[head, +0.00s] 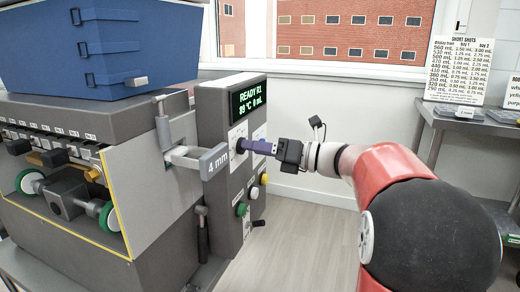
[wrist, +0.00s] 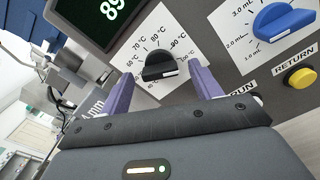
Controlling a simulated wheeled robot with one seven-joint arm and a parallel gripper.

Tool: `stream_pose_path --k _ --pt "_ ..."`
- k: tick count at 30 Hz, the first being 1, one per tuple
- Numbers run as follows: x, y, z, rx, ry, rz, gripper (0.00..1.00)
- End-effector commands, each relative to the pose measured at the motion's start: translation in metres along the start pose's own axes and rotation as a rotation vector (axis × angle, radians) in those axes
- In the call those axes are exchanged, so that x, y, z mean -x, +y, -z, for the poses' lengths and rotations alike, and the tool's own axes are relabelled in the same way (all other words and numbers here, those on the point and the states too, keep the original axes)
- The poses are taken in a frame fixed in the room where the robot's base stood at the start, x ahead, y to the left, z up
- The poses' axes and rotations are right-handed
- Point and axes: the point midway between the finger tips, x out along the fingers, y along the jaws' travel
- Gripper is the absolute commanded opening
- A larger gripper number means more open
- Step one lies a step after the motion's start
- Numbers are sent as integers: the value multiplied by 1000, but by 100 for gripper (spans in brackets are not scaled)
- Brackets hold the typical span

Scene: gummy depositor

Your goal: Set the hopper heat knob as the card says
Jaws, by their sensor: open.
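The hopper heat knob (wrist: 159,66) is black, on a white dial plate marked in °C, in the wrist view. A white strip shows on its near face; I cannot tell which mark it points to. My gripper (wrist: 161,78) is open, its purple fingers on either side of the knob, with gaps visible. In the head view my gripper (head: 250,146) is at the panel and hides the knob. The display (head: 252,101) reads READY R1, 89 °C, 0 mL. A SHORT SHOTS card (head: 459,70) stands at the back right. Another card (head: 512,93) is cut off at the right edge.
A blue knob (wrist: 285,22) with mL marks and a yellow RETURN button (wrist: 301,78) are beside the heat dial. A 4 mm bracket (head: 207,162) juts out left of my gripper. A green button (head: 241,209) is lower on the panel. The floor (head: 305,235) right of the machine is clear.

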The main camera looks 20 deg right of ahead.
Motion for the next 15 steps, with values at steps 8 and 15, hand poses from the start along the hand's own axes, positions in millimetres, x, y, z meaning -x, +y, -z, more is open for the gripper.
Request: stream_pose_path --k 8,15 --pt "38 -1 0 0 -3 5 64" --pt "71 -1 0 -1 -1 2 64"
